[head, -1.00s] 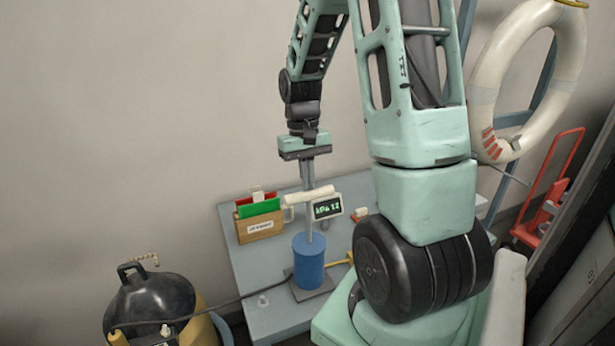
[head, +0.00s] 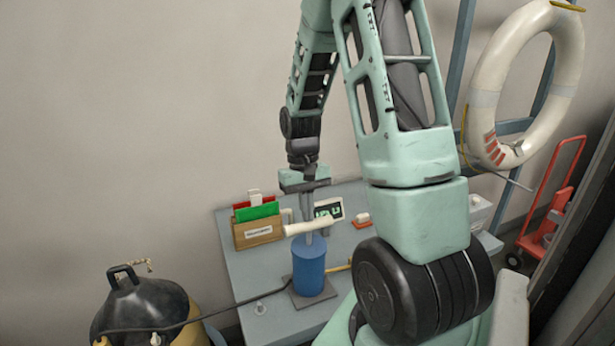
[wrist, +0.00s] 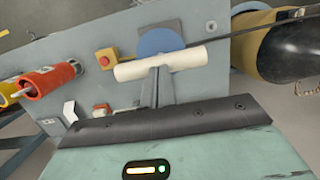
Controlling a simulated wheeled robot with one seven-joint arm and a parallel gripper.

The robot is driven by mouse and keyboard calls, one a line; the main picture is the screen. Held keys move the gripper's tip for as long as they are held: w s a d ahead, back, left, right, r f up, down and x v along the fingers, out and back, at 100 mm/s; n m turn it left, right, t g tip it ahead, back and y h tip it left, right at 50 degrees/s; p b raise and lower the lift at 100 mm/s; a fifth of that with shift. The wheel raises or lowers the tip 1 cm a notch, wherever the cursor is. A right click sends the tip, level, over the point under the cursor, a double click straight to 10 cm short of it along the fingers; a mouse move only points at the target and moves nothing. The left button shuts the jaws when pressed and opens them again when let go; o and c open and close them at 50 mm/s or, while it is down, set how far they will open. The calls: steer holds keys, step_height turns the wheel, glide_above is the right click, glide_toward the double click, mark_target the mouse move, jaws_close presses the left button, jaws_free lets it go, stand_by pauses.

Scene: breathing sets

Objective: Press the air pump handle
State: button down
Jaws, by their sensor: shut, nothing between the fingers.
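The air pump is a blue cylinder (head: 309,268) standing upright on a dark base plate on the grey table. Its cream crossbar handle (head: 318,225) sits low, just above the cylinder's top, with very little rod showing. My gripper (head: 307,230) points down at the middle of the handle, with its fingers together and nothing held. In the wrist view the closed fingertips (wrist: 160,70) meet the near side of the handle (wrist: 185,58), with the blue cylinder top (wrist: 158,40) beyond. Exact contact is hard to tell.
A digital gauge (head: 329,209) and a red-topped button box (head: 361,219) stand behind the pump. A wooden file holder (head: 257,231) is at left. A dark hose runs to a black-and-yellow tank (head: 145,303). Red and yellow cylinders (wrist: 48,81) show in the wrist view.

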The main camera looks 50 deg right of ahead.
steer(key=shift+s+f, duration=0.1)
steer(key=shift+f, duration=0.1)
steer(key=shift+r+p, duration=0.3)
steer(key=shift+p, duration=0.15)
step_height(320, 180, up, 14)
steer(key=w+d, duration=0.1)
steer(key=w, duration=0.1)
steer(key=shift+w+d+f+p, duration=0.25)
steer(key=shift+p, duration=0.05)
stand_by(1.3)
step_height(320, 180, up, 9)
stand_by(0.4)
steer(key=shift+s, duration=0.1)
